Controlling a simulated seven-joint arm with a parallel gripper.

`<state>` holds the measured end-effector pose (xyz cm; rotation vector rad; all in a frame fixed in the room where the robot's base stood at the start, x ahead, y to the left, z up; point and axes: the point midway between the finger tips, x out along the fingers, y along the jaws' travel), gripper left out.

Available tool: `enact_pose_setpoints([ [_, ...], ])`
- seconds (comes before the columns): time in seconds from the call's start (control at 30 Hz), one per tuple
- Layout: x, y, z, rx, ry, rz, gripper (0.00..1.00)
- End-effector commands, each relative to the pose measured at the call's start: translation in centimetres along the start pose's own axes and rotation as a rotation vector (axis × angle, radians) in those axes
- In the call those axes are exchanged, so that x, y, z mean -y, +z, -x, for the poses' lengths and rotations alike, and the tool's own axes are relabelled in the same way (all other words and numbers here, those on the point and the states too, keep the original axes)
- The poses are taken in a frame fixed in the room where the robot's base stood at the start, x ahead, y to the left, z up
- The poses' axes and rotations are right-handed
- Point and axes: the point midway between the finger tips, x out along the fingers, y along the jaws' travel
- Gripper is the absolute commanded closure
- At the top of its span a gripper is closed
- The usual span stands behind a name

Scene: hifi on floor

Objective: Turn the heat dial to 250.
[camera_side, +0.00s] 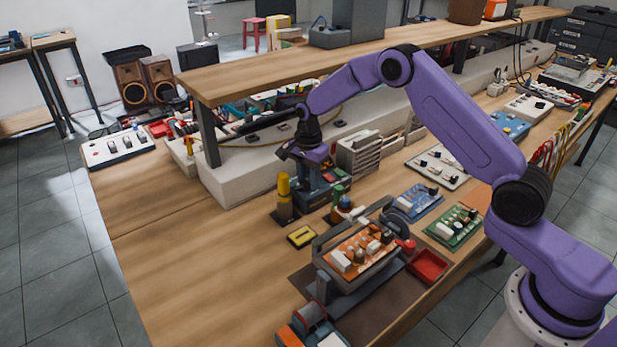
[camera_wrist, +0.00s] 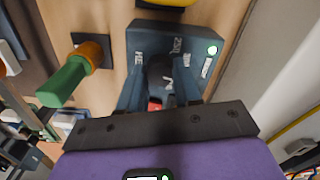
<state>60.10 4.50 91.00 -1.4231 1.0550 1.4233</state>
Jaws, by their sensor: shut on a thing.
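The heat dial (camera_wrist: 160,72) is a dark knob on the face of a dark blue-grey unit (camera_wrist: 200,38), which has small white labels and a lit green lamp (camera_wrist: 212,50). In the wrist view my gripper (camera_wrist: 159,82) has a finger on either side of the dial and is shut on it. The fingers and their shadow hide much of the dial, and I cannot read which number it points to. In the side view the unit (camera_side: 318,190) stands on the bench below my gripper (camera_side: 306,160), which covers its face.
A yellow-handled tool (camera_side: 284,187) stands beside the unit, and a green-handled tool (camera_wrist: 66,82) is on its other side. A low white ledge (camera_side: 240,180) runs behind. A framed orange circuit board (camera_side: 357,250) stands in front. The bench's left part (camera_side: 190,240) is clear.

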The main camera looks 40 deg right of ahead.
Motion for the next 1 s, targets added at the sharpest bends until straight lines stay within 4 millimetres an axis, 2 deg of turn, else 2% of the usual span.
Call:
enact_pose_setpoints([
  [1.0,0.04,0.0,0.11,-0.001,-0.001,0.931,0.97],
])
